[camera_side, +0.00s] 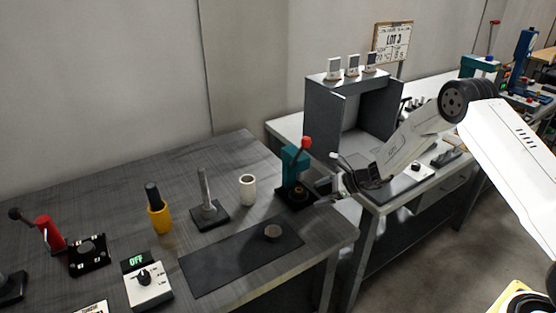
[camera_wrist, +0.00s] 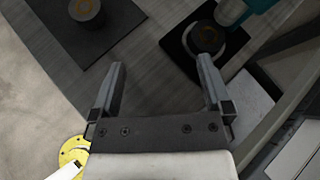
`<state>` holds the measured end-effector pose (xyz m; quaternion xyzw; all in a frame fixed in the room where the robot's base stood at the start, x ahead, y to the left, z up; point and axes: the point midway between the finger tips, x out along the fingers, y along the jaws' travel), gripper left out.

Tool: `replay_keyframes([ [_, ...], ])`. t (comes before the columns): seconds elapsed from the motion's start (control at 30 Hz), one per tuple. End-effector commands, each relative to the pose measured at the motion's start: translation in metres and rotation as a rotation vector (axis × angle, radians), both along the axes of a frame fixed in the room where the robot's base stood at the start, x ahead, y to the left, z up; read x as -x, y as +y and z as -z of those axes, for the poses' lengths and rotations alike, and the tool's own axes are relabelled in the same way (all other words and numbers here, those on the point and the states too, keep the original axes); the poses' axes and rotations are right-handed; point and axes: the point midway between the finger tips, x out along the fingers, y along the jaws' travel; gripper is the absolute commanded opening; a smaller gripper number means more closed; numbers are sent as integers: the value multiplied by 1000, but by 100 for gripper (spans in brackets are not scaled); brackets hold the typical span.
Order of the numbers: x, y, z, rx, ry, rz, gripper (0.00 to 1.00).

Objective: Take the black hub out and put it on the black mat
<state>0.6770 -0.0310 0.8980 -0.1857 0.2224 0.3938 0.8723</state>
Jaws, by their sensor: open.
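The black mat (camera_side: 215,271) lies along the front of the grey table; its corner shows at the upper left of the wrist view (camera_wrist: 118,22). A short dark round piece (camera_side: 272,231) with a brownish centre sits on its right part, also in the wrist view (camera_wrist: 87,10). A teal press (camera_side: 293,160) with a red-knobbed lever stands at the table's right end. On its dark base is a black round hub (camera_wrist: 207,37) with a brownish centre, partly hidden in the side view. My gripper (camera_side: 341,188) is open and empty, right of the press; its fingers (camera_wrist: 160,82) frame bare tabletop.
A white cup (camera_side: 247,190), a grey post on a dark base (camera_side: 208,206) and a yellow holder (camera_side: 159,220) stand behind the mat. A control box reading OFF (camera_side: 147,286) is to its left. A grey open-fronted cabinet (camera_side: 321,119) stands on the neighbouring bench. The mat's left part is clear.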

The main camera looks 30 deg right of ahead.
Motion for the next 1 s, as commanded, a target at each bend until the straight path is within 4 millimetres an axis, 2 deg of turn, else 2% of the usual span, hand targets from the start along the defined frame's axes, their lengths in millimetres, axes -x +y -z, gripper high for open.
replay_keyframes([
  [0.03, -8, -8, 8, -47, -1, 56, 100],
  [0.2, -27, -29, 22, -169, -17, 206, 100],
  [0.4, -35, -40, 29, -229, -29, 279, 100],
  [0.67, -38, -39, 30, -232, -31, 282, 100],
  [1.0, -54, -27, 38, -231, -29, 281, 100],
])
